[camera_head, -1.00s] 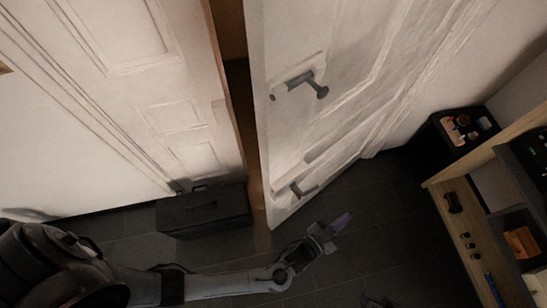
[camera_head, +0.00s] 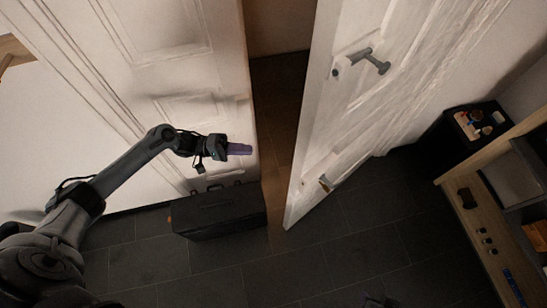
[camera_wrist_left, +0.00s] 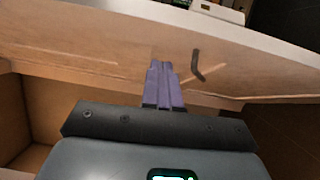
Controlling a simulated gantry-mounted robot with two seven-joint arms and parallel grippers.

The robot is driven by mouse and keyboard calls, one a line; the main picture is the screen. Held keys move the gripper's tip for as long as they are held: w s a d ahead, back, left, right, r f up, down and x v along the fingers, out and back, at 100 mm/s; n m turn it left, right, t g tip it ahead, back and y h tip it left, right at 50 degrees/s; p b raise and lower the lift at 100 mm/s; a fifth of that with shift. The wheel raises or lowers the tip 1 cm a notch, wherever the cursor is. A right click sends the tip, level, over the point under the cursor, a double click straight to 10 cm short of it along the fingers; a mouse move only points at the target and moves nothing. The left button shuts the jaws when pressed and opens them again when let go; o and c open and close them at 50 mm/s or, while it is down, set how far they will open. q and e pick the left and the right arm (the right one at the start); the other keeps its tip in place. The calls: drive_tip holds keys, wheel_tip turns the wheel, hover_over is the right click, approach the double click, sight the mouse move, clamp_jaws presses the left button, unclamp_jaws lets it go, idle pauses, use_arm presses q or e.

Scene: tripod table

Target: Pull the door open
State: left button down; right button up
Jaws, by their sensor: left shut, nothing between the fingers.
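The white panelled door (camera_head: 345,120) stands ajar right of the middle in the head view, with a dark gap between it and the white panelled surface on the left. It has a dark lever handle (camera_head: 372,62) and a lower fitting (camera_head: 325,184). My left gripper (camera_head: 240,149) is shut and empty, its purple fingertips pointing right toward the gap, apart from the door in the picture. In the left wrist view the shut purple fingers (camera_wrist_left: 163,85) point toward a pale brown surface with a dark handle-like bar (camera_wrist_left: 197,66). A dark piece at the head view's bottom edge may be my right gripper (camera_head: 376,301).
A black case (camera_head: 220,213) stands on the floor below my left gripper. A wooden shelf unit (camera_head: 478,235) and a black box with small items (camera_head: 465,128) are at the right. The dark tiled floor (camera_head: 340,250) in front of the door is clear.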

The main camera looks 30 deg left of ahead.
use_arm(q)
drive_tip(key=s+p+x, duration=0.1)
drive_tip(key=p+x, duration=0.1)
drive_tip(key=x, duration=1)
drive_tip(key=shift+d+r+p, duration=0.35)
drive_tip(key=shift+d, duration=0.15)
drive_tip(key=shift+s+d, duration=0.1)
drive_tip(key=shift+s, duration=0.05)
